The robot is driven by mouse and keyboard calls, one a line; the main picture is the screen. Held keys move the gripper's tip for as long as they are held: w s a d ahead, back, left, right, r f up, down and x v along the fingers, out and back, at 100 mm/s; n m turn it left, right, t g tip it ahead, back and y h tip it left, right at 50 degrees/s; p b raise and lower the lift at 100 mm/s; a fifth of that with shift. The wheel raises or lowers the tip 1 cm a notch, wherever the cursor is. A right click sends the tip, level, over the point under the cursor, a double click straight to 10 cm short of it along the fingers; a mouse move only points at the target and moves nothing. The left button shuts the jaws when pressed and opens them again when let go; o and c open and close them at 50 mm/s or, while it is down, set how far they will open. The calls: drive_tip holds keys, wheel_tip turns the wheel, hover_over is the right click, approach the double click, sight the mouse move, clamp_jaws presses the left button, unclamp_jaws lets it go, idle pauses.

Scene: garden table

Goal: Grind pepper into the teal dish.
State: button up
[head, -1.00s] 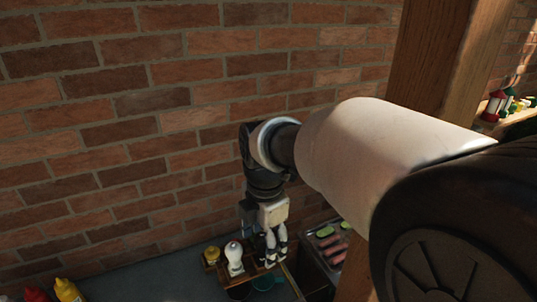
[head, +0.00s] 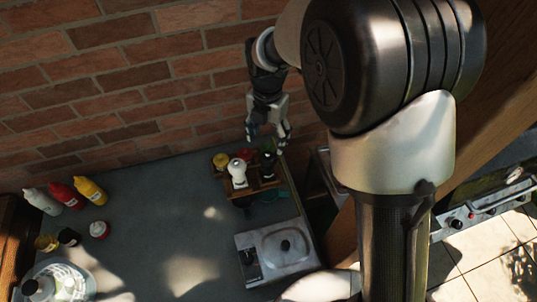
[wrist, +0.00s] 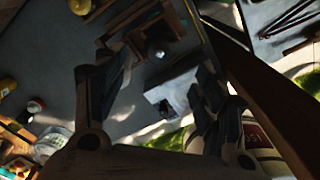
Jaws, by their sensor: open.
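In the head view, a dark mill (head: 267,165) and a white mill (head: 237,173) stand at a small wooden rack (head: 262,186) near the back right of the table. The task does not say which is the pepper mill. A teal dish (head: 279,195) shows only partly, low beside the rack's right end. My gripper (head: 267,142) points down above and behind the dark mill, its fingers apart and empty. In the wrist view my open fingers (wrist: 165,72) frame the table; the rack (wrist: 140,22) lies beyond them. The teal dish cannot be made out there.
Ketchup (head: 65,195) and mustard (head: 90,189) bottles stand at the left. The brick wall (head: 140,80) is close behind my gripper. A wooden post (head: 475,150) rises at the right. The middle table is clear.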

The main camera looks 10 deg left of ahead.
sight(268, 156)
wheel_tip(268, 156, down, 10)
drive_tip(key=shift+r, duration=0.15)
idle(0.3)
drive_tip(key=c, duration=1.1)
drive_tip(key=shift+o, duration=0.2)
drive_tip(key=shift+m, duration=0.4)
